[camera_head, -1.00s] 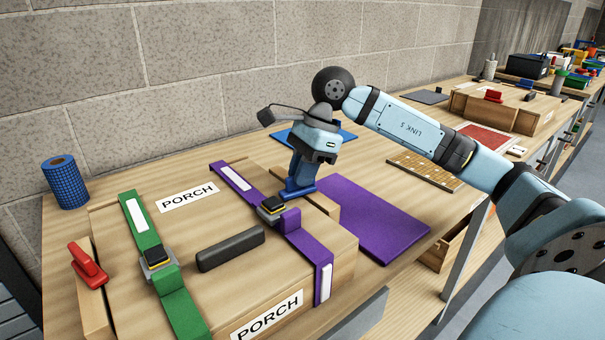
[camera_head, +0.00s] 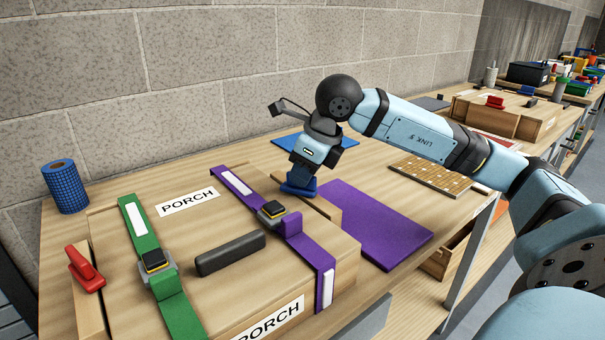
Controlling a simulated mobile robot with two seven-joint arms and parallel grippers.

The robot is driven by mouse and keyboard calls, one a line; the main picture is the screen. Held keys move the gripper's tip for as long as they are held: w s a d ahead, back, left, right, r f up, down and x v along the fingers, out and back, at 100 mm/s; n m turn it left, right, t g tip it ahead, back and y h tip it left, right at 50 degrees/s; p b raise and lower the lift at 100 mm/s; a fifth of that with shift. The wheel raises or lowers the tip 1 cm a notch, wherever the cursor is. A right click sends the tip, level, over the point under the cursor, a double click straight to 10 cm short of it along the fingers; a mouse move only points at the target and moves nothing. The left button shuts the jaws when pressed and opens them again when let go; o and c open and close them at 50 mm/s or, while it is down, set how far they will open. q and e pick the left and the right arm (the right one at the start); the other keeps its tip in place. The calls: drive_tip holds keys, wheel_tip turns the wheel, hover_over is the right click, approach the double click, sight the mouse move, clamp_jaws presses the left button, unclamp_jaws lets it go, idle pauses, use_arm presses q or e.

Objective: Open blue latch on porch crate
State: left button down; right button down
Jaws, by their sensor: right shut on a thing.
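The porch crate (camera_head: 205,235) is a wooden box with two PORCH labels, lying on the bench. The blue latch (camera_head: 298,188) is on a wooden strip along the crate's right side, beyond the purple strap. My right gripper (camera_head: 302,178) points down over the latch and is shut on it. The fingers hide much of the latch, so I cannot tell its exact angle. A red latch (camera_head: 85,270) sits on the strip along the crate's left side. My left gripper is not in view.
A green strap (camera_head: 137,216) and a purple strap (camera_head: 236,181) with buckles cross the crate, with a black handle (camera_head: 230,253) between them. A purple mat (camera_head: 385,235) lies at right. A blue mesh cylinder (camera_head: 65,187) stands at the back left.

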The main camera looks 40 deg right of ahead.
drive_tip(key=shift+d+m+h, duration=0.15)
drive_tip(key=shift+m+h, duration=0.25)
drive_tip(key=shift+m, duration=0.5)
drive_tip(key=c, duration=1.2)
unclamp_jaws()
drive_tip(key=shift+o, duration=0.2)
drive_tip(key=p+v, duration=0.2)
drive_tip(key=v, duration=1.1)
drive_tip(key=shift+s+r+p, duration=0.2)
drive_tip(key=shift+r+p, duration=0.1)
drive_tip(key=shift+r, duration=0.05)
